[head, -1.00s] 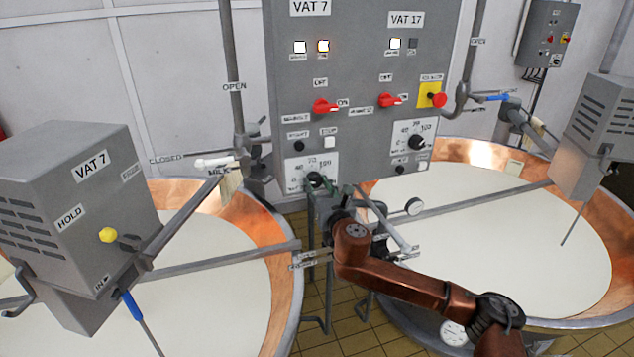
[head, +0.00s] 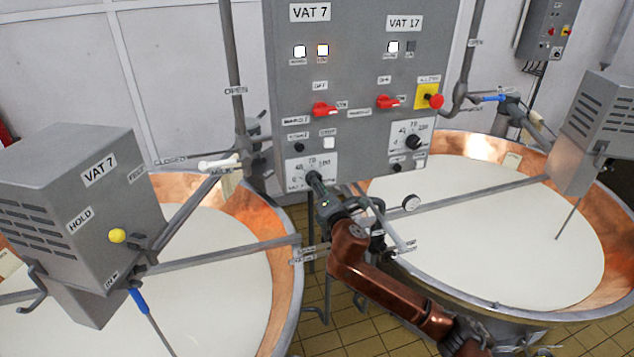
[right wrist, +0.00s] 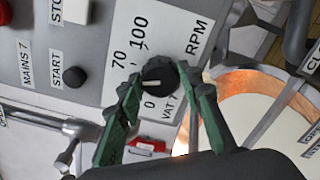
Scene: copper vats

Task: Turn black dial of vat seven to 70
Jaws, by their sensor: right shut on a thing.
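The black dial of vat seven (right wrist: 158,74) sits on a white RPM scale plate (right wrist: 125,35); the plate also shows low on the panel in the head view (head: 300,172). The green fingers of my right gripper (right wrist: 161,84) are on either side of the dial, shut on it. The dial's white mark points left in the wrist view, between the 0 and the 70, toward the left finger. That finger hides part of the scale there. In the head view my right gripper (head: 318,186) reaches the dial from below and covers much of it. My left gripper is not in view.
The grey control panel (head: 355,75) also carries red switches (head: 324,109), a red button on yellow (head: 435,101) and vat 17's dial (head: 413,142). START (right wrist: 75,77) and STOP (right wrist: 76,10) buttons are near the held dial. Copper vats (head: 285,245) stand left and right.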

